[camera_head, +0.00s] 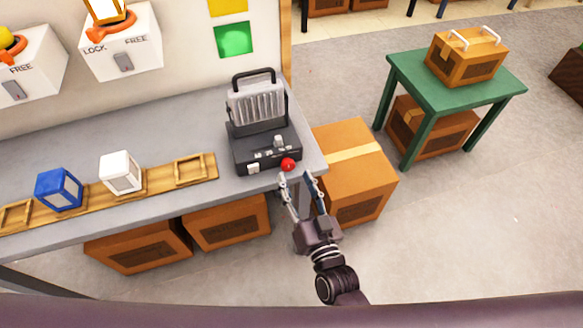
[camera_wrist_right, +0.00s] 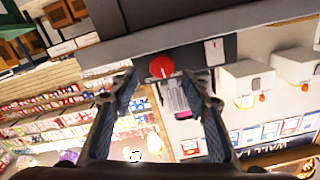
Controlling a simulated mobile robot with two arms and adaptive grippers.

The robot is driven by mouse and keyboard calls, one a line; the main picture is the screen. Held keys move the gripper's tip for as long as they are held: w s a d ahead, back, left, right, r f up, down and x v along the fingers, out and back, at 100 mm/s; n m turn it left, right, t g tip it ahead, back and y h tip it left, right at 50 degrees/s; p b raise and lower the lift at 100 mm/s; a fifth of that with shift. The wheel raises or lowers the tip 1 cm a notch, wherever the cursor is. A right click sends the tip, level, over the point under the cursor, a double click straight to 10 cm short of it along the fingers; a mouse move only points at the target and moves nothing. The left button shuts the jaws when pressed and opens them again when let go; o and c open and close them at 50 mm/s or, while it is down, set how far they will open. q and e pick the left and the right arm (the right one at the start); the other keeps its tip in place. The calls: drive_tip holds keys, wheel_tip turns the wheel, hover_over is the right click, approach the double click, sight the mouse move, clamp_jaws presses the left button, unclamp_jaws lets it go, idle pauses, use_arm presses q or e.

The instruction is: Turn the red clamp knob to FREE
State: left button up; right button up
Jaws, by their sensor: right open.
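The red clamp knob (camera_head: 288,164) sits on the front right corner of a black device (camera_head: 266,150) with a grey ribbed upper part and handle. In the right wrist view the round knob (camera_wrist_right: 160,67) shows a small pale mark on its face. My right gripper (camera_head: 296,179) is open and empty, just in front of the knob. In the right wrist view its fingertips (camera_wrist_right: 162,77) stand apart on either side of the knob, and I see no clear contact. My left gripper is not in view.
The device stands near the right end of a grey bench (camera_head: 200,125). A white box (camera_head: 121,45) on the wall reads LOCK and FREE. White (camera_head: 121,172) and blue (camera_head: 59,190) cubes rest on a wooden rack. A cardboard box (camera_head: 362,185) stands right of the bench.

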sight(289, 167)
drive_tip(key=x, duration=0.3)
drive_tip(key=shift+w+a, duration=0.15)
drive_tip(key=shift+a, duration=0.05)
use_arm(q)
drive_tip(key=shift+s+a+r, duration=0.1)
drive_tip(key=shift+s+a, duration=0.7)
use_arm(e)
drive_tip(key=shift+w+a, duration=0.1)
drive_tip(key=shift+w, duration=0.2)
drive_tip(key=shift+c, duration=0.2)
drive_tip(key=c, duration=1.1)
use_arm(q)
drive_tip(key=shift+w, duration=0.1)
